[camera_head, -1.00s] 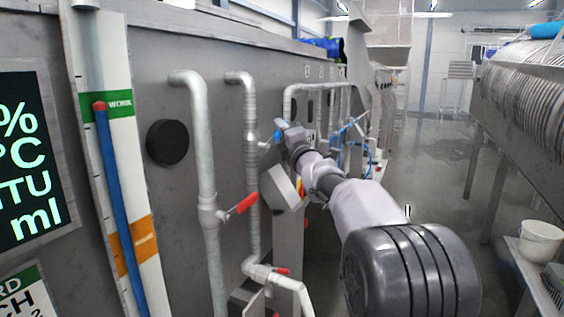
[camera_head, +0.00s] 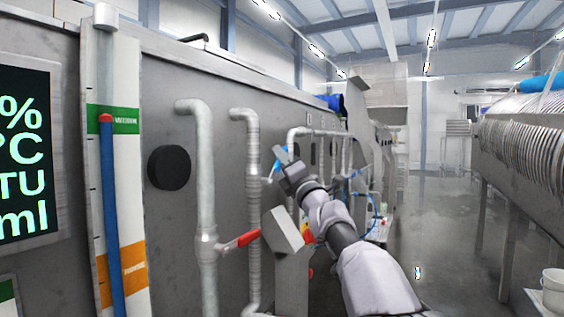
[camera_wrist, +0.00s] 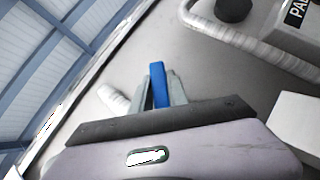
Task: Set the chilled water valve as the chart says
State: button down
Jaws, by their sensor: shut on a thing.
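My gripper (camera_head: 288,165) is at the upright pipe (camera_head: 252,190) on the machine's grey side panel. In the wrist view its fingers (camera_wrist: 163,90) are shut on a blue lever handle (camera_wrist: 158,84). In the head view a little blue of the handle (camera_head: 277,166) shows beside the fingers, close to that pipe. The valve body under the handle is mostly hidden. A red valve lever (camera_head: 240,243) sits lower, on the pipe to the left. No chart can be read in these views; a display (camera_head: 24,150) at the left edge is partly cut off.
A gauge with a blue column (camera_head: 110,210) and green and orange bands stands at the left. A black round knob (camera_head: 169,167) is on the panel. More pipes and blue tubing (camera_head: 378,205) are beyond my arm.

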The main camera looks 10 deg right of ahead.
jog(key=c, duration=1.3)
grip_release()
jog(key=shift+s+f, duration=0.1)
jog(key=b+v, duration=0.4)
jog(key=v, duration=1.3)
jog(key=shift+f, duration=0.1)
jog(key=shift+s+d+m, duration=0.1)
jog(key=shift+m, duration=0.2)
